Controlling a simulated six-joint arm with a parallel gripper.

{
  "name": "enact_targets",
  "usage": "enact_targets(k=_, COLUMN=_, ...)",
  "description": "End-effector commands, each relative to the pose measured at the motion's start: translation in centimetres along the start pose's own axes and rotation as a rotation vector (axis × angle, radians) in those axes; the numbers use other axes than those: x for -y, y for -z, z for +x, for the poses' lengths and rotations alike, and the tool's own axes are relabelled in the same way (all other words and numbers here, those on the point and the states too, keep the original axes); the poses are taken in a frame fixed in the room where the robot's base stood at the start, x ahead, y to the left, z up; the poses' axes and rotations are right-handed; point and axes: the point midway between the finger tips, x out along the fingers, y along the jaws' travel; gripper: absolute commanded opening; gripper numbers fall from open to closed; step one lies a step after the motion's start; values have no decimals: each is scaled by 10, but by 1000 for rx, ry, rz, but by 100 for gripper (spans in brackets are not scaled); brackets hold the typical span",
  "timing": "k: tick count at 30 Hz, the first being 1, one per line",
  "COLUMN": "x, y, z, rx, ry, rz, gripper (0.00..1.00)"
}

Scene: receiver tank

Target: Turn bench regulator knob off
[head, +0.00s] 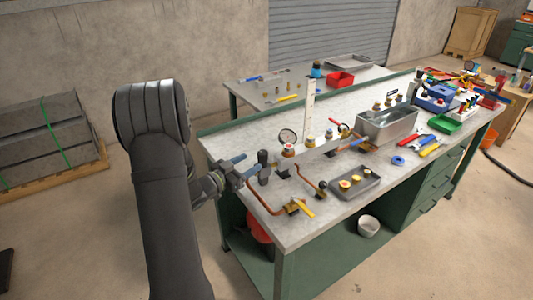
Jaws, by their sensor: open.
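My gripper (252,167) is at the left end of the bench (235,215), over or beside the near-left corner with the copper pipework. Its jaws are open, and no held object shows. A round gauge (288,136) stands just to the right of it, with a small red-and-pale knob-like part (288,149) below. This may be the regulator and its knob, but the label and setting are too small to read. The gripper appears apart from that part; the exact gap cannot be told from this view. My wrist and arm hide what lies to the left.
A copper pipe (262,198) with a yellow lever (302,208) runs along the near edge. A grey tray (355,182) with small fittings lies to the right. A white upright ruler-like strip (310,105) stands behind the gauge. A metal bin (388,128) and tools fill the bench's right.

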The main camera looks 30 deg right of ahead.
Motion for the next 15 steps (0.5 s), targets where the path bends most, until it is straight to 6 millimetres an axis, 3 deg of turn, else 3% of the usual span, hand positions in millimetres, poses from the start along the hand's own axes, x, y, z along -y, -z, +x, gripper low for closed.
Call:
enact_targets(k=6, x=-1, y=0, z=49, rx=-1, ry=-3, rz=0, gripper=57)
enact_targets(k=15, x=0, y=0, z=87, rx=0, ry=0, rz=-1, gripper=57)
